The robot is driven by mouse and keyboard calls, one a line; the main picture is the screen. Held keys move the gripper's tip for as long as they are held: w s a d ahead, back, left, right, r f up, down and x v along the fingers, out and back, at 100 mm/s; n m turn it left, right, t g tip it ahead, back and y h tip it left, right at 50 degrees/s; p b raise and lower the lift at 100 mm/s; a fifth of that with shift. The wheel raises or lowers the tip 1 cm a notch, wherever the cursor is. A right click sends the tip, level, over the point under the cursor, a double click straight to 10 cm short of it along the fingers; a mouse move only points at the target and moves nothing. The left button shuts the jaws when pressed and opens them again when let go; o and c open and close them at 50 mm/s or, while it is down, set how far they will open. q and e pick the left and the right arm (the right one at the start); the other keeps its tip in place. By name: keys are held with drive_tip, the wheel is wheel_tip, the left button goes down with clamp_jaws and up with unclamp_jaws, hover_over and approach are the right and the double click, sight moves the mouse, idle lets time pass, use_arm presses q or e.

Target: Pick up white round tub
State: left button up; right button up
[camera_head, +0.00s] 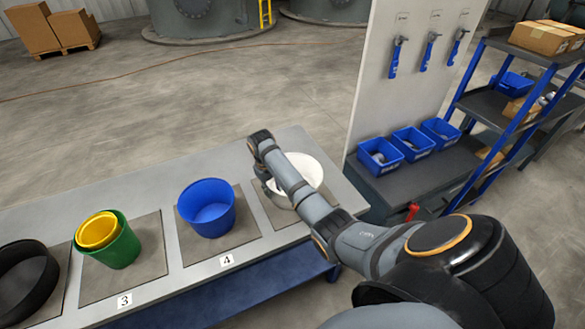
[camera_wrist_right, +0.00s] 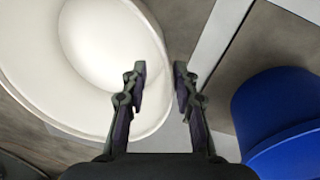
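The white round tub (camera_head: 308,168) stands on the last mat at the right end of the grey table, partly hidden behind my right arm. In the right wrist view the tub (camera_wrist_right: 95,45) fills the upper left, seen from above, with its inside empty. My right gripper (camera_wrist_right: 158,74) is open. Its left finger overlaps the tub and its right finger shows just outside the rim. The rim appears between the fingertips, and I cannot tell whether they touch it. In the head view the right gripper is mostly hidden by my arm. My left gripper is not in view.
A blue tub (camera_head: 207,207) stands left of the white one and shows close to my right finger in the wrist view (camera_wrist_right: 280,125). Farther left are a green tub (camera_head: 118,248) holding a yellow one (camera_head: 97,231), and a black tub (camera_head: 25,280). A tool panel (camera_head: 400,100) stands behind right.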

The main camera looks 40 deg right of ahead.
sight(275, 203)
wheel_tip(275, 203, down, 4)
drive_tip(key=shift+w+f, duration=0.1)
drive_tip(key=shift+w, duration=0.05)
drive_tip(key=shift+f, duration=0.2)
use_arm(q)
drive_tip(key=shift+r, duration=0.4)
use_arm(e)
clamp_jaws()
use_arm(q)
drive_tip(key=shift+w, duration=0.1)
